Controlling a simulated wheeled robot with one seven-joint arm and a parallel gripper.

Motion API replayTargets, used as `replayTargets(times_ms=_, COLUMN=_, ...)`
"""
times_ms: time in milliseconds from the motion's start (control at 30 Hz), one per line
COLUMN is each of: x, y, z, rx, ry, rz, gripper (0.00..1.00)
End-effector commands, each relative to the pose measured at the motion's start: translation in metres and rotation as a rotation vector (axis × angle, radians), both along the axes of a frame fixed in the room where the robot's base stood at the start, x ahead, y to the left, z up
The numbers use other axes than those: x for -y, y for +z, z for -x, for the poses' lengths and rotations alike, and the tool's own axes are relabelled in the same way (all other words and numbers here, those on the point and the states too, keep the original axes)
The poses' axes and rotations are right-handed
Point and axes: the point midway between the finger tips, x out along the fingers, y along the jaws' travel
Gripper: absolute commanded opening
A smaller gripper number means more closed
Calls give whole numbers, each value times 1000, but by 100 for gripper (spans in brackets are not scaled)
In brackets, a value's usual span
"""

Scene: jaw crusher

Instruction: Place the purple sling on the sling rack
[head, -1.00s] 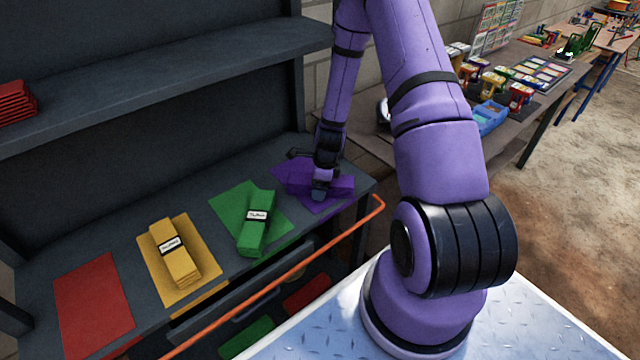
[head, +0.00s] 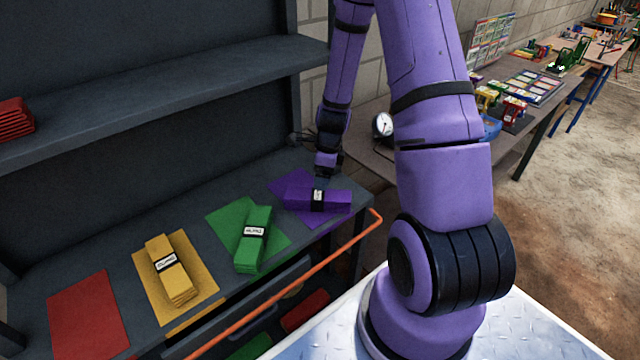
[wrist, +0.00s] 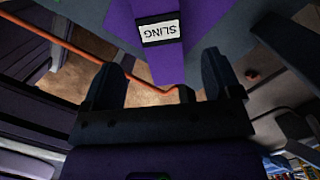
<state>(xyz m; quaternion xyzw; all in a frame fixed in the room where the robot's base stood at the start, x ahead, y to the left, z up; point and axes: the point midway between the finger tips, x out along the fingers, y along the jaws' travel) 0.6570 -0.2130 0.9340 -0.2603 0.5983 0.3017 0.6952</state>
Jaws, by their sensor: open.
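The purple sling (head: 335,201) is a folded bundle with a black band and a white label. It lies across a purple mat (head: 291,184) at the right end of the sling rack's grey shelf (head: 187,205). My gripper (head: 327,172) is just behind and above the sling, apart from it. In the wrist view the purple sling (wrist: 160,60) lies ahead of my gripper (wrist: 165,85), with its label reading "SLING". The two fingers are spread wide with nothing between them touching. The fingertips are hard to make out in the head view.
A green sling (head: 253,240) and a yellow sling (head: 170,268) lie on matching mats to the left. A red mat (head: 88,312) is bare. An orange rail (head: 290,285) runs along the rack's front. Red slings (head: 14,118) are stacked on the upper shelf.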

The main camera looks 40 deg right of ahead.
Motion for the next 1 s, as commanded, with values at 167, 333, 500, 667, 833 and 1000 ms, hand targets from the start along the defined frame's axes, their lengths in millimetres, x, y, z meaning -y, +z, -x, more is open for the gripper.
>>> replayTargets(times_ms=167, x=1, y=14, z=1, rx=1, ry=0, rz=-1, gripper=84)
replayTargets(times_ms=333, x=-2, y=31, z=0, rx=16, ry=49, rz=7, gripper=84)
replayTargets(times_ms=500, x=-20, y=82, z=-3, rx=75, ry=262, rz=41, gripper=84)
replayTargets(times_ms=667, x=-43, y=141, z=4, rx=141, ry=529, rz=93, gripper=84)
replayTargets(times_ms=833, x=-67, y=198, z=20, rx=200, ry=809, rz=158, gripper=84)
replayTargets(times_ms=1000, x=-90, y=249, z=45, rx=251, ry=1083, rz=235, gripper=84)
